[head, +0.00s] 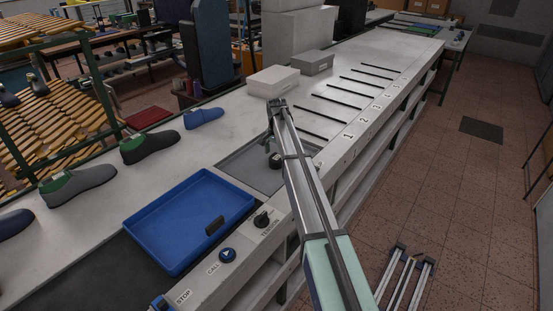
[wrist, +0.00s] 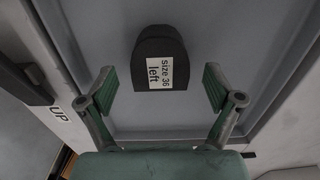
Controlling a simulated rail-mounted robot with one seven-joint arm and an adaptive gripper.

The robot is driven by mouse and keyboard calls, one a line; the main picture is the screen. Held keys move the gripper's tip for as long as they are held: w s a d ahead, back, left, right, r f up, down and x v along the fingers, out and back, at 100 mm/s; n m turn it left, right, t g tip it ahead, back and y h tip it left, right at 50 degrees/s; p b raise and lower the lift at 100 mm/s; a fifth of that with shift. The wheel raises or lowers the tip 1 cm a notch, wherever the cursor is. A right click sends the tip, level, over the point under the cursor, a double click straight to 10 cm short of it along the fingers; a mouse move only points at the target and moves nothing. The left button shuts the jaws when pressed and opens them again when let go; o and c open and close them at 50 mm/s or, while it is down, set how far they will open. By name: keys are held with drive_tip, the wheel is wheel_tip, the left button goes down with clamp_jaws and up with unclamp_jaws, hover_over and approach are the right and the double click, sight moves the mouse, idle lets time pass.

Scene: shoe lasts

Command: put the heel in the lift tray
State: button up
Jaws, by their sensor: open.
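The heel (wrist: 160,50) is a dark block, rounded at one end, with a white label reading "size 36 left". In the wrist view it lies over the grey floor of the lift tray (wrist: 105,20), just beyond and between my fingertips. My gripper (wrist: 160,85) is open, with a green finger on each side and a gap to the heel. In the head view the grey lift tray (head: 232,163) is set into the bench, and my gripper (head: 273,150) is low over it. My arm hides part of the tray there.
A blue tray (head: 165,215) holding a small dark block (head: 214,225) is at the near left. A black knob (head: 262,219) and a call button (head: 228,254) sit on the bench edge. Shoes line the left side; pale boxes (head: 273,80) and numbered slots lie beyond.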

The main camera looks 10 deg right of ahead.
sight(277, 158)
wheel_tip(277, 158, up, 10)
drive_tip(key=b, duration=0.2)
drive_tip(key=shift+r, duration=0.25)
